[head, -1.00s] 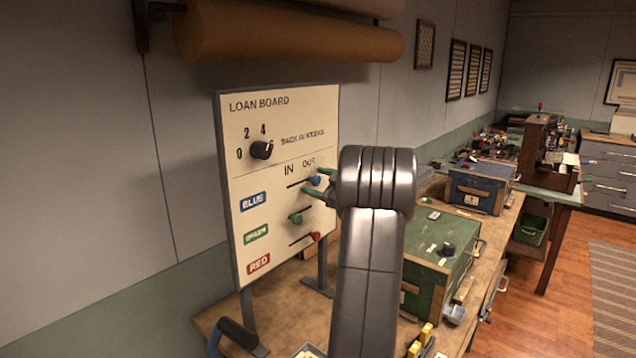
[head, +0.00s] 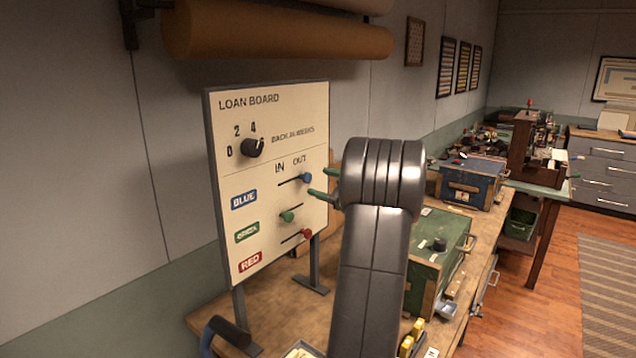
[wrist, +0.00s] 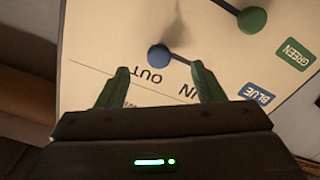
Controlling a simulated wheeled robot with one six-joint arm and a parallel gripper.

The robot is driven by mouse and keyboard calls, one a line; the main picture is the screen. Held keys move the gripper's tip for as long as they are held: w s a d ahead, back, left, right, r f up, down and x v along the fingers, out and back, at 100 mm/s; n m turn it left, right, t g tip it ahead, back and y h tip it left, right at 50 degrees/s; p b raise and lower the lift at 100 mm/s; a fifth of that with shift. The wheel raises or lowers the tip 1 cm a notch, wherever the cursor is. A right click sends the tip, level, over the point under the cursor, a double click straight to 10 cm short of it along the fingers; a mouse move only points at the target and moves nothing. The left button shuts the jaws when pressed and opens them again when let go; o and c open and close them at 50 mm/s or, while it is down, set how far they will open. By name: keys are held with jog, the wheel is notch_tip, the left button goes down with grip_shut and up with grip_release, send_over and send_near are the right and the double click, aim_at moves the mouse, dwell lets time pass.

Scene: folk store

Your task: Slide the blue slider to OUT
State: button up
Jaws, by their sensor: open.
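The blue slider (head: 306,177) is a round blue knob at the right end of its slot on the loan board (head: 290,115), below the word OUT. In the wrist view the blue knob (wrist: 159,56) sits at the OUT end of its dark slot, ahead of the fingertips and between their lines. My gripper (head: 322,183) is open, with two green fingers pointing at the board just right of the blue knob. In the wrist view my gripper (wrist: 160,78) is empty, and its fingers look apart from the knob.
The green slider (head: 287,216) and red slider (head: 307,234) sit in slots below. A black dial (head: 252,147) is at the upper left of the board. A green box (head: 436,255) and a blue box (head: 470,187) stand on the bench to the right.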

aim_at(309, 178)
jog(key=v, duration=0.3)
jog(key=shift+s+d, duration=0.2)
jog(key=shift+d, duration=0.1)
jog(key=x, duration=0.8)
jog(key=shift+w+a, duration=0.15)
jog(key=shift+a, duration=0.1)
dwell(0.4)
